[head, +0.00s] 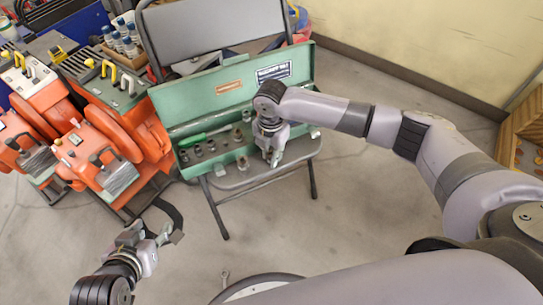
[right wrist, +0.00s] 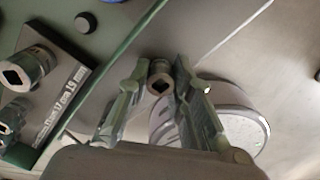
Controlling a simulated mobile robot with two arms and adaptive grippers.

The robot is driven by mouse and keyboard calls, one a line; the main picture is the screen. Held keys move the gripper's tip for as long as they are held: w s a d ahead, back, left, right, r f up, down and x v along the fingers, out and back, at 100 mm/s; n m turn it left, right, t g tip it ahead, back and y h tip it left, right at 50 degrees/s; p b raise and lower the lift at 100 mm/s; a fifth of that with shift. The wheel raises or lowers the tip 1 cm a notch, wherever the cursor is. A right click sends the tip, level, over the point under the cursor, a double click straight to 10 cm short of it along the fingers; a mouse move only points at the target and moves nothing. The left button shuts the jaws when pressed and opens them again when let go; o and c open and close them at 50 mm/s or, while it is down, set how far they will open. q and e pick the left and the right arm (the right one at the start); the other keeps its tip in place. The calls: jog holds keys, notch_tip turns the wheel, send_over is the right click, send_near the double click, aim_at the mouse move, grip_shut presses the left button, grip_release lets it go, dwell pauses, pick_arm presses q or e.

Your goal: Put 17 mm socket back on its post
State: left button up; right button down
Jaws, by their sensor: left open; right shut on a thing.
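My right gripper (head: 273,157) is shut on a small metal socket, at the front edge of the green toolbox (head: 222,92). In the right wrist view, the socket (right wrist: 160,78) sits between the fingertips with its square drive hole towards the camera. I cannot read its size. A dark socket rail (right wrist: 62,100) with size labels, seemingly 17 and 19 among them, lies to the left in that view. Other sockets (right wrist: 27,68) stand on it. Any bare post is hard to make out. My left gripper (head: 164,238) is open and empty, low above the floor on the left.
A rounded silver object (right wrist: 235,128) lies below the right fingers. Orange machines (head: 100,150) crowd the left.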

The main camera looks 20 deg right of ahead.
jog(key=shift+r+p, duration=0.6)
jog(key=shift+p, duration=0.15)
pick_arm(q)
jog(key=s+a+f+g, duration=0.1)
jog(key=s+g, duration=0.1)
jog(key=s, duration=0.2)
jog(key=s+a+f+g+y+p, duration=0.1)
jog(key=s+a+g, duration=0.1)
jog(key=s, duration=0.3)
jog(key=shift+f+g, duration=0.25)
jog(key=shift+g, duration=0.25)
pick_arm(e)
jog(key=shift+r, duration=0.4)
